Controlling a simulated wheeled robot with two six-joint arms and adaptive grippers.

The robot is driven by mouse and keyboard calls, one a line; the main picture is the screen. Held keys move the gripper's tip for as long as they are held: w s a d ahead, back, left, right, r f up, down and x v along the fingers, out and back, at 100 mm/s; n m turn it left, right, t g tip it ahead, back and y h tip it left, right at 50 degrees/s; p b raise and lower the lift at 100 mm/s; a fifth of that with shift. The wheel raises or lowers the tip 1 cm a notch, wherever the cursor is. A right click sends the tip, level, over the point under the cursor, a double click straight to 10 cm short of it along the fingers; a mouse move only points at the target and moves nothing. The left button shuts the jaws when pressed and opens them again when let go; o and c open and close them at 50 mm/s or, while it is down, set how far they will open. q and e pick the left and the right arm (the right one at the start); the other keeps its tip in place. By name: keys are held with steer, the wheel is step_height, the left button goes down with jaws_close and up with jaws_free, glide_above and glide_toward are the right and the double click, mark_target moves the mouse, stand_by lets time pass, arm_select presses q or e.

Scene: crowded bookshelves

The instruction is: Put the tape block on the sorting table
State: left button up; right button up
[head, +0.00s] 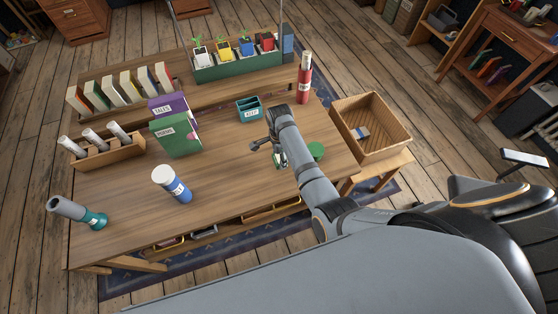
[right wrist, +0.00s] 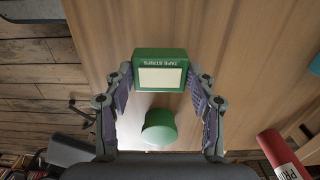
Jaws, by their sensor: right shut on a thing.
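The tape block is a green box with a pale face lettered "TAPE STRIPS" (right wrist: 160,72); it shows upside down in the right wrist view. My right gripper (right wrist: 160,84) has its fingers on both sides of it and is shut on it. In the head view this gripper (head: 268,150) is over the right part of the wooden table (head: 225,185), and a little of the green and white block (head: 279,160) shows below it. I cannot tell whether the block touches the tabletop. My left gripper is not in view.
A green round object (head: 316,150) is right of the gripper. A wooden crate (head: 368,125) is beyond the right edge.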

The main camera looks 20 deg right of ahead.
steer(key=shift+w+f, duration=0.25)
steer(key=shift+f, duration=1.45)
steer(key=shift+s+f+b, duration=0.1)
steer(key=shift+b, duration=0.2)
steer(key=o, duration=1.2)
steer(key=shift+c, duration=0.2)
step_height(320, 180, up, 12)
steer(key=shift+r+p, duration=0.1)
steer(key=shift+p, duration=0.4)
